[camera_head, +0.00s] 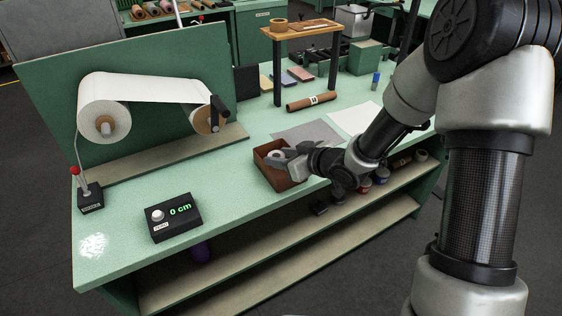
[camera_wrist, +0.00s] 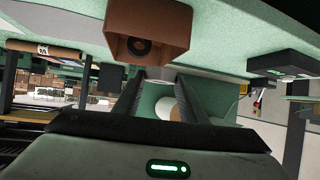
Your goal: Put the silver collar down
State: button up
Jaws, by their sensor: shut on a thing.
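My gripper (camera_head: 281,160) reaches in from the right over a small brown open box (camera_head: 271,179) near the front edge of the bench. It is shut on the silver collar (camera_head: 276,154), which shows as a small pale ring at the fingertips. In the wrist view a silvery patch between the fingertips (camera_wrist: 160,74) looks like part of the collar. The brown box (camera_wrist: 173,30) lies just beyond the fingertips there, with a dark ring (camera_wrist: 140,46) inside. The fingers hide part of the box's inside, and I cannot tell whether the collar touches the box.
A black readout box (camera_head: 174,217) showing 0 cm and a red-knobbed lever (camera_head: 89,197) stand left. A paper roll stand (camera_head: 104,121) is behind them. A grey sheet (camera_head: 306,134), a white sheet (camera_head: 355,119) and a brown roll (camera_head: 311,102) lie behind the box. The bench between readout and box is clear.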

jog(key=shift+f, duration=0.45)
jog(key=shift+f+b, duration=0.5)
jog(key=shift+f, duration=0.1)
jog(key=o, duration=1.1)
